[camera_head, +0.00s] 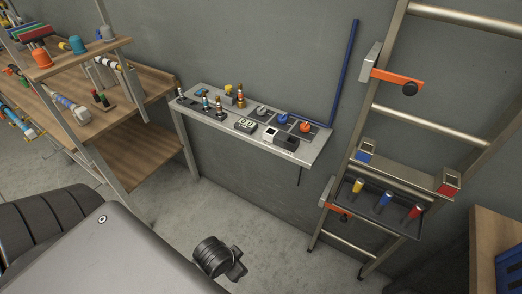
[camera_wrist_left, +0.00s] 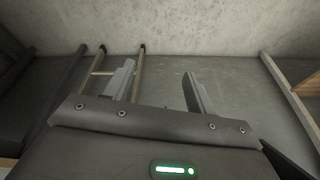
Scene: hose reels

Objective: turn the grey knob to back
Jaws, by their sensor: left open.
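The grey knob (camera_head: 262,110) sits on a dark plate on the narrow wall shelf (camera_head: 225,128) in the head view. It is the leftmost of three knobs in a row, with a blue knob (camera_head: 282,118) and an orange knob (camera_head: 305,127) to its right. It is too small to tell exactly where its pointer faces. My left gripper (camera_wrist_left: 158,88) shows in the left wrist view with its two fingers apart and nothing between them. The knob does not show in that view. I cannot make out the left fingers in the head view, and no right gripper shows.
A ladder (camera_head: 385,115) with a tool tray leans at right; a wooden workbench (camera_head: 130,105) stands left.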

